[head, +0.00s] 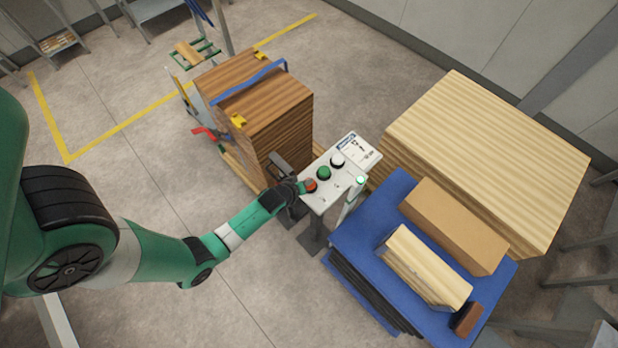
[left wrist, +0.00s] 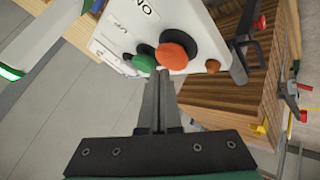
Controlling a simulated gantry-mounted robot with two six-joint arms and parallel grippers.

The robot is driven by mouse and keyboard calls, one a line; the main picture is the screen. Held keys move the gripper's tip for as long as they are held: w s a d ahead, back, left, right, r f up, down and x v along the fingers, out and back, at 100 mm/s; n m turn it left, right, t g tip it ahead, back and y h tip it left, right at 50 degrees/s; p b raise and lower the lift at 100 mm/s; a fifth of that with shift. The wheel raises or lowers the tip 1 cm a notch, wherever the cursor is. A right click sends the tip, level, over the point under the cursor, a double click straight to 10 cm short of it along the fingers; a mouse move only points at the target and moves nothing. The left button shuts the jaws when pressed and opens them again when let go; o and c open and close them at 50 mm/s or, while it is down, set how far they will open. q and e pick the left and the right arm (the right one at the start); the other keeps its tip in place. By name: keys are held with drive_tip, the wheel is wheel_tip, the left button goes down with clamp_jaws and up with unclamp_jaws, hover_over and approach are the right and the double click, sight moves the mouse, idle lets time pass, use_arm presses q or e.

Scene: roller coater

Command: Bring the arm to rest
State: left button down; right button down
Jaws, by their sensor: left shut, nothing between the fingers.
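My left arm reaches in from the left in the head view. Its gripper (head: 302,187) is at the near left end of a white control panel, beside the red button (head: 311,185). In the left wrist view the left gripper (left wrist: 161,84) is shut and empty, its fingertips just below the orange-red button (left wrist: 172,56) and the green button (left wrist: 144,63). I cannot tell whether the fingertips touch the panel. My right gripper is not in view.
A strapped stack of brown boards (head: 280,110) stands behind the panel. A blue-topped table (head: 365,235) with wood blocks stands to the right, before a large pale wood stack (head: 490,140). A small green light (head: 361,180) is near the panel. The floor (head: 150,180) at left centre is clear.

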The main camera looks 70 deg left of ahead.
use_arm(q)
wheel_tip(320, 180, up, 4)
drive_tip(key=shift+w+f+p, duration=0.1)
drive_tip(key=shift+f+p, duration=0.15)
drive_tip(key=shift+p, duration=0.85)
drive_tip(key=shift+w, duration=0.1)
